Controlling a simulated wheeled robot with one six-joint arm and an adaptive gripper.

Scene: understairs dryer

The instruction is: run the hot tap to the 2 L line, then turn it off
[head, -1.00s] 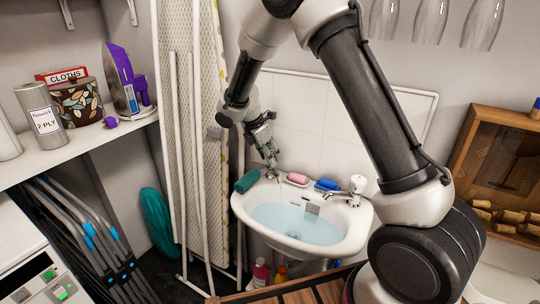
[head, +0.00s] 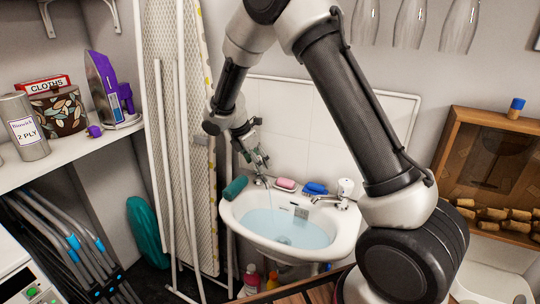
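The white basin (head: 237,226) is on the back wall and holds pale blue water. A small plate with markings (head: 300,211) sits on its inner back wall; I cannot read its lines. The left tap (head: 265,181) is mostly hidden by my gripper (head: 259,169), and a thin stream falls from it into the water. My gripper is at this tap's top, pointing down; I cannot tell whether it touches, or how its fingers stand. The right tap (head: 345,188) has a white top and shows no stream. The taps' hot or cold marks are not readable.
A teal roll (head: 235,187), a pink soap (head: 286,184) and a blue sponge (head: 314,188) lie along the basin's back rim. An ironing board (head: 180,130) stands to the left. Bottles (head: 251,278) stand below the basin. A wooden cabinet (head: 450,145) is at the right.

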